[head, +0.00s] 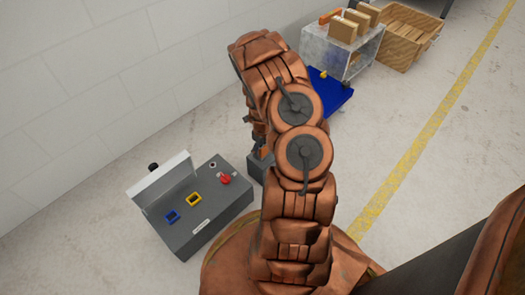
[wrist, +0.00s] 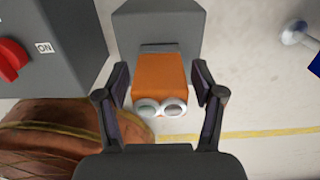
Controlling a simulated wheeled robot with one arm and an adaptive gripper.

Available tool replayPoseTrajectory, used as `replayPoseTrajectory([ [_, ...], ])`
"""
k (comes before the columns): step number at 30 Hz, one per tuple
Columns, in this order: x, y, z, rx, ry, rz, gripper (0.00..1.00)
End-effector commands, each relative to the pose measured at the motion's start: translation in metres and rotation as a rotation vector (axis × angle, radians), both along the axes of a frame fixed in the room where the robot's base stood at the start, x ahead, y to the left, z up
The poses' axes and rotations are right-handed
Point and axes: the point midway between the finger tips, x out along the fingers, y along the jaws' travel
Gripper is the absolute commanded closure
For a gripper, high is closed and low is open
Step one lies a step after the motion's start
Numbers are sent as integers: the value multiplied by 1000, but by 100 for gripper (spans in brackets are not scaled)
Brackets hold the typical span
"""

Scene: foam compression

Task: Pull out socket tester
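The socket tester (wrist: 160,82) is an orange block with two round pale-rimmed lenses at its near end. In the wrist view it sits against a grey box (wrist: 158,25), its far end meeting a dark slot; how deep it goes in is hidden. My gripper (wrist: 160,78) is open, with one black finger on each side of the orange block and a visible gap to both. In the head view my arm hides the gripper and most of the tester; part of the grey box (head: 258,168) shows at the arm's left.
A grey control box (head: 195,215) with a raised lid, a red knob (head: 226,179) and blue and yellow sockets stands left of my arm. A blue-based cart (head: 335,95) and a wooden crate (head: 408,35) stand behind.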

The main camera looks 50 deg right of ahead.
Motion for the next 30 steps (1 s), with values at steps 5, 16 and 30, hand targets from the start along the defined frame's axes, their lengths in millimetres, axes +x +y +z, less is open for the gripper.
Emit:
replayPoseTrajectory([
  [5, 0, 0, 0, 0, 0, 0, 54],
  [16, 0, 0, 0, 0, 0, 0, 93],
  [30, 0, 0, 4, 0, 0, 0, 100],
])
